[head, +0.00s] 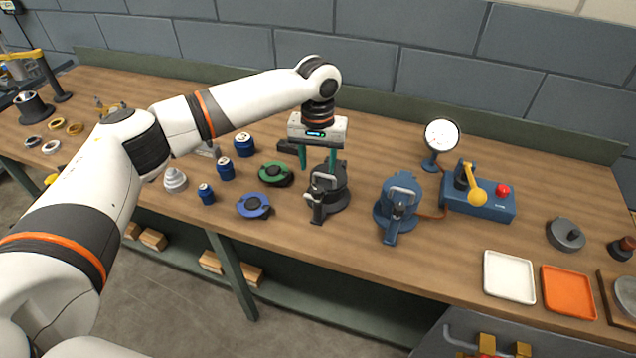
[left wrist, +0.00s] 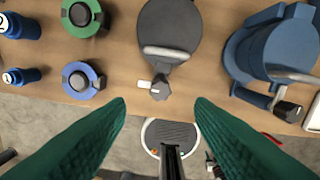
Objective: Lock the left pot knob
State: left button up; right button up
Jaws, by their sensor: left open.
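The left pot (head: 336,200) is dark grey with a closed lid and stands on the bench. In the left wrist view its round lid (left wrist: 170,20) shows with a light grey bar handle (left wrist: 166,53). Its dark knob (left wrist: 160,90) sits at the near edge, with a small white piece on its left side. My left gripper (head: 320,166) is over the pot, pointing down, with its green fingers apart. In the left wrist view the knob lies just beyond the gap between the fingertips (left wrist: 160,108), with nothing held. My right gripper is in neither view.
A blue pot (head: 388,212) stands close to the right. Green (head: 275,174) and blue (head: 254,206) discs and several blue cans lie to the left. A lamp (head: 441,136) and a blue box with a yellow lever (head: 480,204) stand farther right. The bench front edge is near.

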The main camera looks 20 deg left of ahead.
aim_at(318, 189)
pick_arm(q)
notch_tip(318, 189, down, 8)
jog(key=shift+f+p, duration=0.15)
jog(key=shift+p, duration=0.75)
jog(key=c, duration=1)
